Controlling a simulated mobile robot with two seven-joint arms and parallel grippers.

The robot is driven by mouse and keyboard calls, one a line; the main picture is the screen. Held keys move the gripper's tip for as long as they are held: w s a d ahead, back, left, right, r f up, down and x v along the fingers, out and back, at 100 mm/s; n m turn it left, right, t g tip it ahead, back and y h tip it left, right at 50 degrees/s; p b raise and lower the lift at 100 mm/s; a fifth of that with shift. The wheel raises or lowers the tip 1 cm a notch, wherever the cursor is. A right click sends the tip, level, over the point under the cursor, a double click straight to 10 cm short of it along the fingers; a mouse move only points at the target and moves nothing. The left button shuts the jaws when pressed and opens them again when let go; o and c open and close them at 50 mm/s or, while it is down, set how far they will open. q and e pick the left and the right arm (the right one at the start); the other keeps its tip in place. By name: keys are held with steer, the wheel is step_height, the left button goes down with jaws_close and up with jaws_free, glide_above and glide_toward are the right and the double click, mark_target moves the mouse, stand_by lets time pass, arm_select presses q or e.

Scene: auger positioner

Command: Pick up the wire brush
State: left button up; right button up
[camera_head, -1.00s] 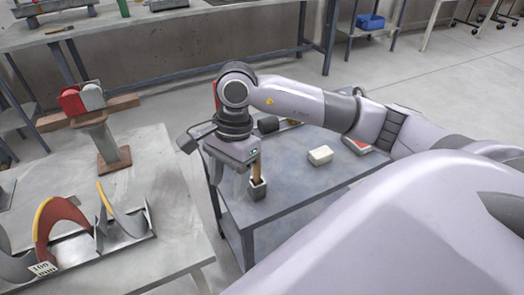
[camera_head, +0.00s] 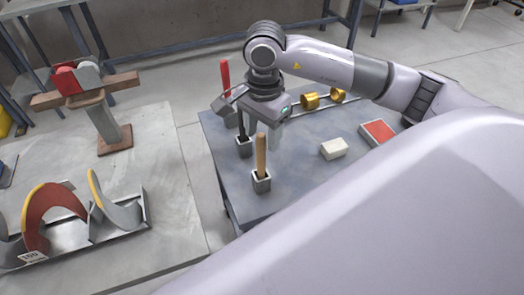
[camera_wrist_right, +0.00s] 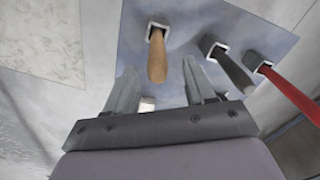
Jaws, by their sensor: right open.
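Three upright handled tools stand in small square holders on the grey side table. One has a wooden handle (camera_head: 261,153), one a black handle (camera_head: 242,126) and one a red handle (camera_head: 225,76). Their working ends are hidden, so I cannot tell which is the wire brush. My right gripper (camera_head: 262,132) is open and empty, just behind the wooden handle and beside the black one. In the right wrist view, the wooden handle (camera_wrist_right: 157,58) is ahead of the open fingers (camera_wrist_right: 161,80), with the dark handle (camera_wrist_right: 233,72) and red handle (camera_wrist_right: 290,95) to the right.
On the side table (camera_head: 310,190) are a white block (camera_head: 334,148), a red-topped box (camera_head: 378,132) and brass cylinders (camera_head: 311,101). The left table (camera_head: 165,190) carries curved auger pieces (camera_head: 52,215) and a stand with red and grey blocks (camera_head: 104,125). The side table's front area is clear.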

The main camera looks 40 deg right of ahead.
mark_target(261, 148)
steer(key=f, duration=0.3)
steer(key=shift+s+a+f+p, duration=0.15)
steer(key=shift+a+f+p, duration=0.15)
steer(key=shift+f+p, duration=0.1)
steer(key=shift+f, duration=0.55)
jaws_close()
steer(key=shift+r, duration=0.15)
